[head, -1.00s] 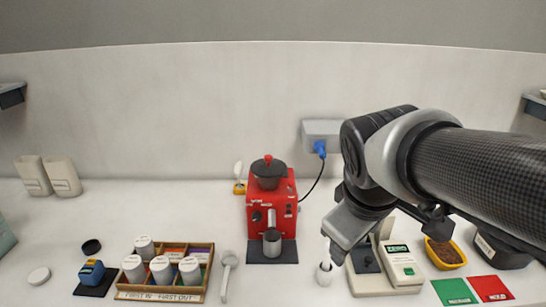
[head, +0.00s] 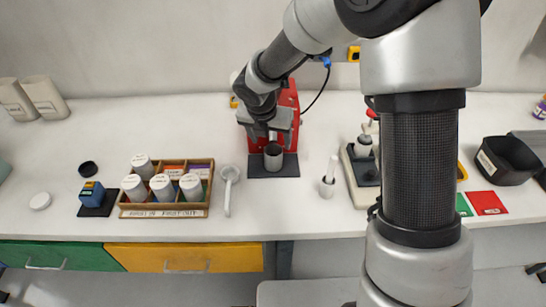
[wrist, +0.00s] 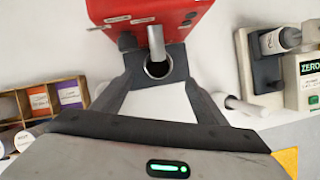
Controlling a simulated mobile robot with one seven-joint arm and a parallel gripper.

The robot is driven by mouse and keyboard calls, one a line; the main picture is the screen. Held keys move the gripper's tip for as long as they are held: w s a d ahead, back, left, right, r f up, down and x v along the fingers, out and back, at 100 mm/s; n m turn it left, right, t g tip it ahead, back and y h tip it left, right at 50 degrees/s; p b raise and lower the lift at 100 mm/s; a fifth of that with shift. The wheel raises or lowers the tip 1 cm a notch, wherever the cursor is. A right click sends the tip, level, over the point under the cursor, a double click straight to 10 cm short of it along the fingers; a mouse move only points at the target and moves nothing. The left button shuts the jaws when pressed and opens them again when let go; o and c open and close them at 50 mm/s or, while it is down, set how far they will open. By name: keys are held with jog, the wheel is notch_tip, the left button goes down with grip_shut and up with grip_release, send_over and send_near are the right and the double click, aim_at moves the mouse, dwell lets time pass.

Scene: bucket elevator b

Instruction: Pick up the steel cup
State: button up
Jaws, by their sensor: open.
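The steel cup (head: 273,158) stands upright on the dark base at the front of the red grinder machine (head: 287,113). In the wrist view the cup (wrist: 157,71) shows its open rim, below a grey spout, between my two fingers. My gripper (head: 270,137) is open and is just above and in front of the cup in the head view. In the wrist view the fingers of my gripper (wrist: 157,78) lie on either side of the cup, with nothing held. Whether they touch it cannot be told. My arm hides much of the machine.
A wooden box (head: 165,212) with several white canisters stands to the left, beside a white scoop (head: 229,185). A white pot with a brush (head: 328,180) and a scale (head: 358,178) stand to the right. The counter's front edge is close.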

send_near(273, 155)
jog(key=shift+s+d+f+b, duration=0.15)
jog(key=shift+d+f+b, duration=0.1)
jog(key=shift+f, duration=0.25)
jog(key=shift+s+d+f+b, duration=0.15)
jog(key=shift+d+f, duration=0.1)
jog(key=shift+f, duration=0.25)
jog(key=x, duration=0.4)
jog(key=shift+s+a+f, duration=0.15)
jog(key=shift+a, duration=0.1)
jog(key=shift+w+d+f, duration=0.1)
jog(key=shift+w+f, duration=0.1)
jog(key=shift+f, duration=0.3)
jog(key=c, duration=1.6)
jog(key=shift+r, duration=0.1)
